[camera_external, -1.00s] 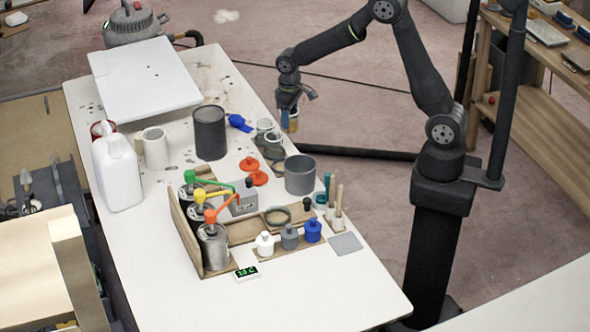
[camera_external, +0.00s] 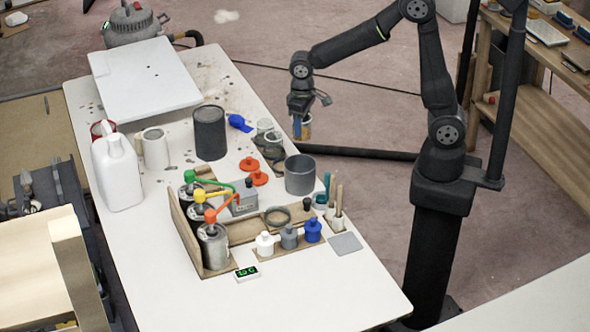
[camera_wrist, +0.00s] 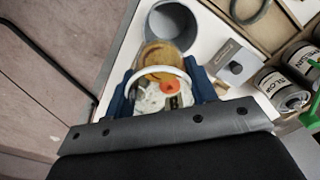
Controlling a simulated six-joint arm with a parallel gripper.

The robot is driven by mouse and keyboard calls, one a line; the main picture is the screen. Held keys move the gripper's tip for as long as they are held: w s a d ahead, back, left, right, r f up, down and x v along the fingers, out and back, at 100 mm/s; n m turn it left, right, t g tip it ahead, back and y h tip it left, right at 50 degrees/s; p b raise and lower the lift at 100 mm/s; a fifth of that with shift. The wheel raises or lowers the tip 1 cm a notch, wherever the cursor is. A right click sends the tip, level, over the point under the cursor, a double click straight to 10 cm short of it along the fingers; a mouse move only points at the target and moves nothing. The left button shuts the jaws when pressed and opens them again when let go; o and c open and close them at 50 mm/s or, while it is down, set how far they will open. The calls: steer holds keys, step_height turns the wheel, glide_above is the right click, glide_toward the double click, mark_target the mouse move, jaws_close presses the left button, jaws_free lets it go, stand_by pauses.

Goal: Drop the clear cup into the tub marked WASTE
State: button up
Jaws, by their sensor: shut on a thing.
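My gripper (camera_external: 301,112) is shut on the clear cup (camera_external: 305,130) and holds it in the air, past the table's right edge in the external view. In the wrist view the cup (camera_wrist: 160,72) sits between the blue fingers of my gripper (camera_wrist: 165,95), with a pale rim and an amber tint; an orange patch and dark lettering show inside or through it. A grey open tub (camera_external: 299,174) stands on the table nearer the camera; it is also in the wrist view (camera_wrist: 153,38), just beyond the cup. A darker tub (camera_external: 210,133) stands farther left. I cannot read WASTE on either.
Orange lids (camera_external: 258,178), a blue item (camera_external: 240,123) and a wooden rack (camera_external: 222,268) with pump-topped cans are close by. The table's front part is clear.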

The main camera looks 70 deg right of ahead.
mark_target(302, 138)
steer(key=shift+s+a+f, duration=0.1)
steer(key=shift+s+f, duration=0.05)
steer(key=shift+s, duration=0.05)
steer(key=shift+f, duration=2.75)
steer(key=o, duration=1.1)
steer(key=shift+c, duration=0.2)
step_height(302, 138, up, 17)
steer(key=shift+r, duration=0.2)
step_height(302, 138, down, 15)
steer(key=shift+f, duration=0.1)
